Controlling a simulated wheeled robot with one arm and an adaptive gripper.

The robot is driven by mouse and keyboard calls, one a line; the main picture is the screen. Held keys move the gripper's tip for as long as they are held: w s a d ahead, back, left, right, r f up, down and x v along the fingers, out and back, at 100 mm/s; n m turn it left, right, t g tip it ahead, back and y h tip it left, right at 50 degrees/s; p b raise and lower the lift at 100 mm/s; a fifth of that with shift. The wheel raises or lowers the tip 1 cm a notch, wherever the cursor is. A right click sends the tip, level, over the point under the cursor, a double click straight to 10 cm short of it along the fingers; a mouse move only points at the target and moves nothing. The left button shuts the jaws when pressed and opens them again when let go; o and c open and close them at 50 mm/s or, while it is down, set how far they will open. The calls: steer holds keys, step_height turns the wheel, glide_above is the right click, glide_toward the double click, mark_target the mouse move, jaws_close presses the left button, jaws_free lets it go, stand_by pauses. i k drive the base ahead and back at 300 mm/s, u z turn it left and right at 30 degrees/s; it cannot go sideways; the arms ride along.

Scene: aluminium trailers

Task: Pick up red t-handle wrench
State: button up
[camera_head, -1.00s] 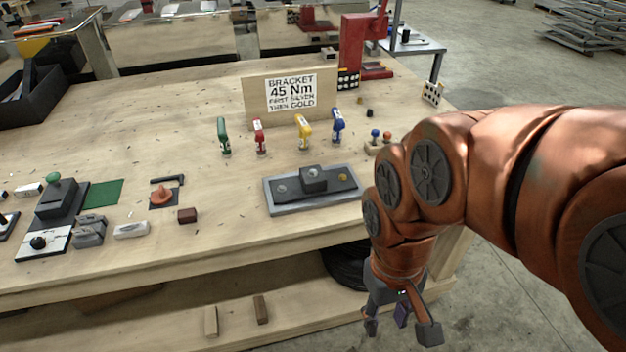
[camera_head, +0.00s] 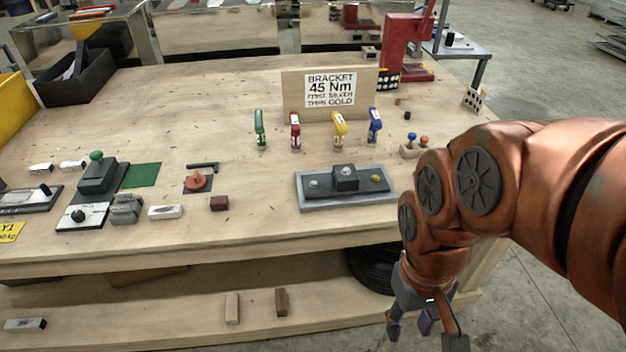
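The red t-handle wrench (camera_head: 295,131) stands upright on the wooden workbench (camera_head: 200,228), in a row between a green wrench (camera_head: 260,129) on its left and a yellow one (camera_head: 339,131) on its right. A blue wrench (camera_head: 374,126) ends the row. My gripper (camera_head: 425,334) hangs low at the right, in front of the bench and below its top, well apart from the wrenches. Its fingers are spread apart with nothing seen between them. The lower fingertips run close to the picture's bottom edge.
A grey bracket plate (camera_head: 345,194) lies in front of the wrenches. A sign board (camera_head: 328,92) stands behind them. A red press (camera_head: 404,45) is at the back right. Switch boxes (camera_head: 98,174) sit at the left.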

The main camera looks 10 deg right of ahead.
mark_target(295, 135)
steer(key=u, duration=0.35)
steer(key=k, duration=0.45)
steer(key=u, duration=1.5)
steer(key=i, duration=1)
steer(key=z, duration=0.6)
steer(key=i, duration=0.75)
steer(key=z, duration=0.65)
